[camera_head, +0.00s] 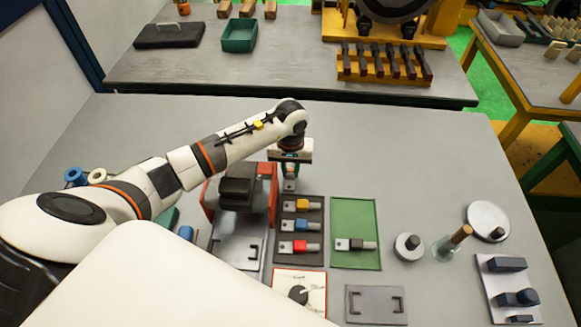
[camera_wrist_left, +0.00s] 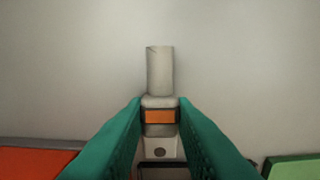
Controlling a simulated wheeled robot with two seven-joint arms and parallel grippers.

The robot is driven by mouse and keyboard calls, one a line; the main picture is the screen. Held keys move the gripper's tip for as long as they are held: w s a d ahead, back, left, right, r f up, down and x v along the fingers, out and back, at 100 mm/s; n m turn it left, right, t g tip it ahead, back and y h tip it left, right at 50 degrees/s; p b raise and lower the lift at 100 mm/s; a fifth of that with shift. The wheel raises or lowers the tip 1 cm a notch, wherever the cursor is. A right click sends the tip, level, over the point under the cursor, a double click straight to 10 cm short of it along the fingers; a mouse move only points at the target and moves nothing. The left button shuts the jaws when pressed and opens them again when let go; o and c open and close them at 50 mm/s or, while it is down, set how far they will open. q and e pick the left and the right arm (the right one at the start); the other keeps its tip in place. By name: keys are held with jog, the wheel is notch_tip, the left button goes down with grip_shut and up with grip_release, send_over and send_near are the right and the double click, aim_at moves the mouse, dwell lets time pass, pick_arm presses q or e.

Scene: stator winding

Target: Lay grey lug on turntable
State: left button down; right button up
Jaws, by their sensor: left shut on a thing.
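My left gripper (camera_head: 291,172) is shut on a pale grey lug (camera_head: 290,185), above the bench behind the dark tray. In the left wrist view, the lug (camera_wrist_left: 160,70) sits between the teal fingers (camera_wrist_left: 160,140), with a round barrel, an orange band and a flat tongue with a hole. A grey disc with a black knob (camera_head: 487,220) stands at the right; a smaller pale disc with a dark knob (camera_head: 409,247) stands left of it. I cannot tell which is the turntable. My right gripper is not in view.
The dark tray (camera_head: 301,204) holds lugs with yellow, blue and red bands. A dark-banded lug (camera_head: 354,244) lies on the green mat (camera_head: 355,215). A red-sided machine (camera_head: 240,190) stands left of the tray. A bottle with a wooden handle (camera_head: 444,248) stands between the discs.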

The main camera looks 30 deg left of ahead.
pick_arm(q)
jog(key=shift+f, duration=0.2)
jog(key=c, duration=1.2)
grip_release()
jog(key=shift+r, duration=0.1)
